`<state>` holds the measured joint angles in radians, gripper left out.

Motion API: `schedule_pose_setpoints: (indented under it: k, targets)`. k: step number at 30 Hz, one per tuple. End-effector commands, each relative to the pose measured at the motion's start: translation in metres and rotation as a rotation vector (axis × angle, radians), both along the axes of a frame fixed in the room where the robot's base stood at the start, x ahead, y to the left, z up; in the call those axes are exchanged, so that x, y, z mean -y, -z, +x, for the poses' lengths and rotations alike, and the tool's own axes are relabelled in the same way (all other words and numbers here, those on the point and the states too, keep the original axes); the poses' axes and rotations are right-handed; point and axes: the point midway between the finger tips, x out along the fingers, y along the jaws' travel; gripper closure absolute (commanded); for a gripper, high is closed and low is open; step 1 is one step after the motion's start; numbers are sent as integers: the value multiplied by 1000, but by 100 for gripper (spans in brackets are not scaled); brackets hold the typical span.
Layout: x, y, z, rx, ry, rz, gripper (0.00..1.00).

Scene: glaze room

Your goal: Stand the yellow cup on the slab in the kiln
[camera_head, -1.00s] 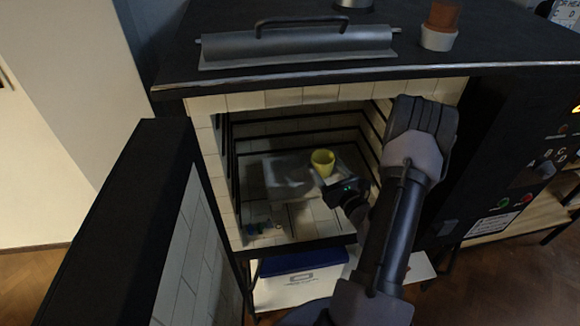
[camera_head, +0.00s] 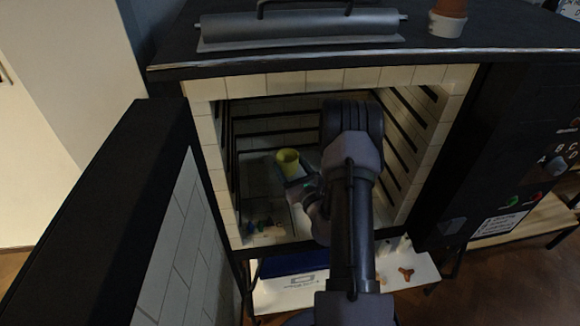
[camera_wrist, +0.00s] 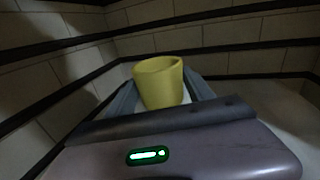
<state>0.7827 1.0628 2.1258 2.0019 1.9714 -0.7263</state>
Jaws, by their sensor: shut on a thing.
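The yellow cup (camera_head: 287,161) is upright inside the kiln, toward the back left of the chamber. It also shows in the wrist view (camera_wrist: 160,82) between the two fingers. My gripper (camera_head: 291,176) is shut on the cup; in the wrist view the fingers (camera_wrist: 163,92) flank its sides. The kiln (camera_head: 209,150) is open at the front. The slab (camera_head: 255,185) shows as a grey surface on the kiln floor below and left of the cup. My arm hides part of the chamber. I cannot tell whether the cup's base touches the slab.
The open kiln door (camera_head: 120,220) stands at the left. Small coloured pieces (camera_head: 264,227) lie at the front left of the kiln floor. The tiled right wall (camera_head: 425,130) is close to my arm. A blue box (camera_head: 290,264) sits under the kiln.

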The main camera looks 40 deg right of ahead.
Motion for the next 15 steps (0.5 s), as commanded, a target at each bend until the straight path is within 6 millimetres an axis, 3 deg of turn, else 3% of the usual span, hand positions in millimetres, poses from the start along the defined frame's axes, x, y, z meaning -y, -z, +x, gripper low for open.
schedule_pose_setpoints:
  k: [1, 2, 4, 15]
  targets:
    - [0, 3, 0, 0, 0, 0, 92]
    - [0, 2, 0, 0, 0, 0, 33]
    - [0, 2, 0, 0, 0, 0, 19]
    - [0, -4, -2, -1, 0, 0, 17]
